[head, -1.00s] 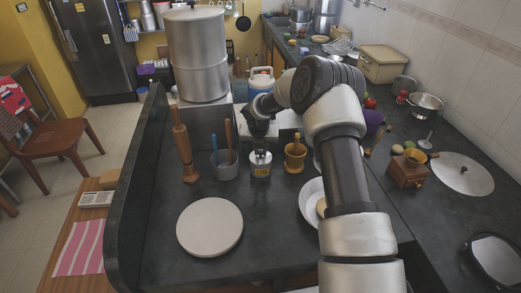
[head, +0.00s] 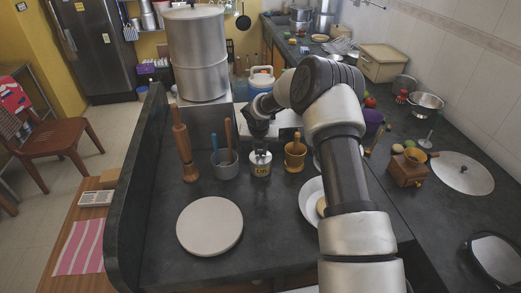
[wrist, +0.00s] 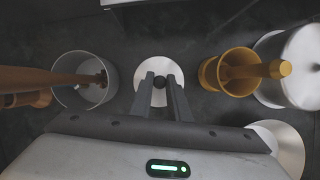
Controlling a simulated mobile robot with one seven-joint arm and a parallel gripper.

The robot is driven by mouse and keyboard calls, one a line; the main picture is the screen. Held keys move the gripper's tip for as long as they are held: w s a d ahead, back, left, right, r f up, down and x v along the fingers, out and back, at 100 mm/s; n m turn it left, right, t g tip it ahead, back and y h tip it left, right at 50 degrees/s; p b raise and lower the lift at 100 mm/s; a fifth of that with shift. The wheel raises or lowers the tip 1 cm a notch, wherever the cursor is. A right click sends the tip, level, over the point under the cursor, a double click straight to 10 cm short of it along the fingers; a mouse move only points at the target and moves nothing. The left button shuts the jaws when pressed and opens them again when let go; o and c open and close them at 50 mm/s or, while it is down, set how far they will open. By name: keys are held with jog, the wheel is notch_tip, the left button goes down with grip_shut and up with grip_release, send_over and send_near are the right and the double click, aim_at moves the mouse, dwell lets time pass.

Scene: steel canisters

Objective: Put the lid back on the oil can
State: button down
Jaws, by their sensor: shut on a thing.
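The oil can (head: 260,168), a small steel can with a yellow label, stands upright on the dark counter between the grey cup and the brass mortar. My gripper (head: 259,146) is above it, pointing down. In the wrist view my gripper (wrist: 160,84) is shut on the dark knob of the lid (wrist: 158,66), a pale round disc below the fingers. The lid covers most of what is under it there.
Left of the can is the grey cup (head: 224,169) with utensils, and a wooden pepper mill (head: 184,148). Close on the right is the brass mortar (head: 295,160) with its pestle. A white bowl (head: 310,207) and round board (head: 209,227) are nearer. Counter around the board is clear.

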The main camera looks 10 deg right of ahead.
dwell(0.4)
jog(key=c, duration=1.1)
grip_release()
jog(key=shift+r+p, duration=2.65)
jog(key=shift+r, duration=0.8)
grip_shut()
